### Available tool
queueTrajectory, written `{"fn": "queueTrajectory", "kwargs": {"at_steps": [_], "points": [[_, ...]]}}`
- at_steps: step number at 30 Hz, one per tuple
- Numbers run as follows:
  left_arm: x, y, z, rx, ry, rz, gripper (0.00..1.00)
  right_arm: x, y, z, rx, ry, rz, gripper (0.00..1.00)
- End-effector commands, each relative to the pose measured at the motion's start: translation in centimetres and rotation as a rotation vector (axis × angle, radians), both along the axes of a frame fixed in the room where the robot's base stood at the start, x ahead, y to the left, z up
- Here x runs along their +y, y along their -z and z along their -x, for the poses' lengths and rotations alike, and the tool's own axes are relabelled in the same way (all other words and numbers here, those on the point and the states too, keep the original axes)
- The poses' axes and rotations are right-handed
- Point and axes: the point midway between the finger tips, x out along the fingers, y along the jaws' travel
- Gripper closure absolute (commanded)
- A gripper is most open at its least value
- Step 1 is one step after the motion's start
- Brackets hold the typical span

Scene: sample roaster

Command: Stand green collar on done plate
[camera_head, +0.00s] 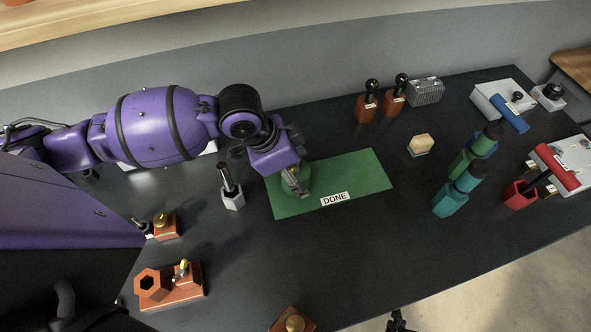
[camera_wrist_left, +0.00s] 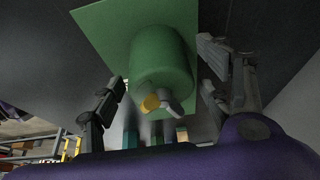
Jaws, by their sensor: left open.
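The green collar (camera_wrist_left: 160,62) is a wide green cylinder with a yellow knob and a grey lever on its near side in the left wrist view. It appears upright over the green done plate (camera_head: 350,180), which bears a "DONE" label. In the head view the collar (camera_head: 289,184) is mostly hidden by my left gripper (camera_head: 297,184), at the plate's left part. In the left wrist view my left gripper's fingers (camera_wrist_left: 172,90) are spread apart on either side of the collar, with gaps visible. A dark tip at the bottom edge, perhaps my right gripper (camera_head: 397,321), barely shows.
A grey hexagonal holder (camera_head: 233,200) with a dark rod stands just left of the plate. An orange fixture (camera_head: 172,287) is at the front left.

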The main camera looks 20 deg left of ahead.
Motion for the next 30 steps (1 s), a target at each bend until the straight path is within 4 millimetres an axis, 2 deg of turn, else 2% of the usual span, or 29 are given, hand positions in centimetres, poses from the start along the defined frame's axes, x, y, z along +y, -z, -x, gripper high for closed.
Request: {"fn": "queueTrajectory", "kwargs": {"at_steps": [5, 9, 15, 23, 30], "points": [[0.5, -1.8, 0.3, -0.003, 0.001, -0.001, 0.3, 0.1, -0.3, -0.6, -0.01, -0.001, -0.002, 1.0], [1.4, -4.1, 0.8, -0.004, -0.001, -0.001, 0.3, 0.2, -0.6, -0.8, -0.015, 0.001, -0.004, 1.0], [2.2, -6.6, 1.4, -0.002, -0.001, -0.001, 0.3, 0.4, -0.6, -0.4, -0.01, 0.005, -0.009, 1.0], [2.3, -7.2, 1.6, 0.002, 0.001, 0.001, 0.3, 0.4, -0.2, 0.4, 0.006, 0.01, -0.011, 1.0], [2.3, -7.2, 1.7, 0.002, 0.001, 0.001, 0.3, 0.4, -0.3, 0.3, 0.003, 0.009, -0.011, 1.0]]}}
